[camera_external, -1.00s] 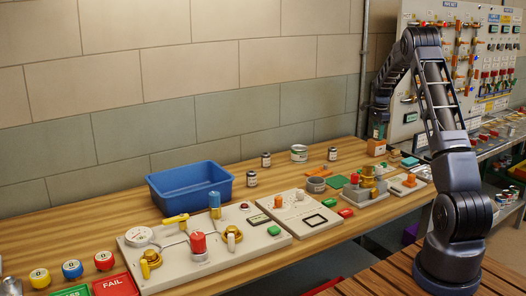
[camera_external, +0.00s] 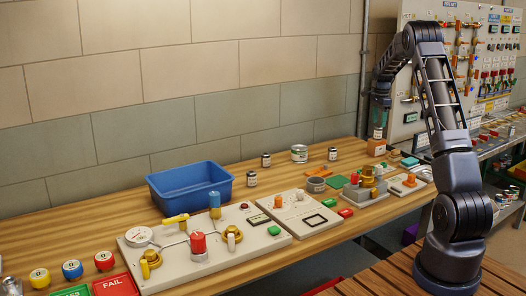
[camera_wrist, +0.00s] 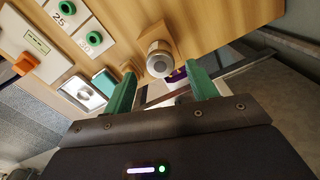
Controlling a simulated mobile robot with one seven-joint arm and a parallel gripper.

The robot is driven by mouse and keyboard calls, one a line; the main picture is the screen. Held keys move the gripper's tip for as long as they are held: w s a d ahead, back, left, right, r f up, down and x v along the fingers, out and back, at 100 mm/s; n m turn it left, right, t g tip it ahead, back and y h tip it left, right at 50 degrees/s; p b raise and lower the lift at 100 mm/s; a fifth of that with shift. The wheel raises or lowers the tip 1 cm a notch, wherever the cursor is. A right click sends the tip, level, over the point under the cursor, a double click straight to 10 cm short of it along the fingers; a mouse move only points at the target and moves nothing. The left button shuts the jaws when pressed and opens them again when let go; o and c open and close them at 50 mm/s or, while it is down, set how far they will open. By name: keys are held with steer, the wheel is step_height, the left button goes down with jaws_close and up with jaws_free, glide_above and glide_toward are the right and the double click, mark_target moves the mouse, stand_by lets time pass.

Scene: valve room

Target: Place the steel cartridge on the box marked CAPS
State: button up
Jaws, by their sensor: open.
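The steel cartridge (camera_external: 378,133) stands on a small orange-brown box (camera_external: 376,147) at the far right of the bench, by the wall. No CAPS marking can be read on this box. In the wrist view, the cartridge (camera_wrist: 160,61) shows its round metal end, with the box (camera_wrist: 153,36) beneath it. My gripper (camera_external: 380,121) is just above the cartridge, pointing down. In the wrist view, its two green fingers (camera_wrist: 161,75) are spread apart on either side of the cartridge, with gaps showing, so it is open and empty.
Panels with valves and buttons (camera_external: 205,243) fill the front of the bench. A blue bin (camera_external: 190,186) and several small cans (camera_external: 299,153) stand behind them. A tall valve board (camera_external: 460,70) rises close to the right of my arm. The bench between cans and box is mostly clear.

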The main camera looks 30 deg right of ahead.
mark_target(379, 127)
step_height(379, 127, up, 5)
steer(key=shift+r, duration=0.2)
steer(key=s+a+r+n+t, duration=0.1)
steer(key=s+a+r+n, duration=0.2)
steer(key=s+a+r, duration=0.45)
steer(key=s+a+r+n+t, duration=0.1)
steer(key=s+a+r+n, duration=0.35)
steer(key=a, duration=0.65)
steer(key=s+a+r+n, duration=0.3)
steer(key=s+a+r, duration=0.25)
steer(key=a, duration=0.35)
steer(key=s+a+f+n+t, duration=0.1)
steer(key=s+a+f+n, duration=0.2)
steer(key=s, duration=1.1)
steer(key=s+a+f+n+t, duration=0.1)
steer(key=s+a+f+n, duration=0.2)
steer(key=s+a+n, duration=0.5)
steer(key=s+a, duration=0.4)
steer(key=s, duration=0.2)
steer(key=shift+a+t, duration=0.3)
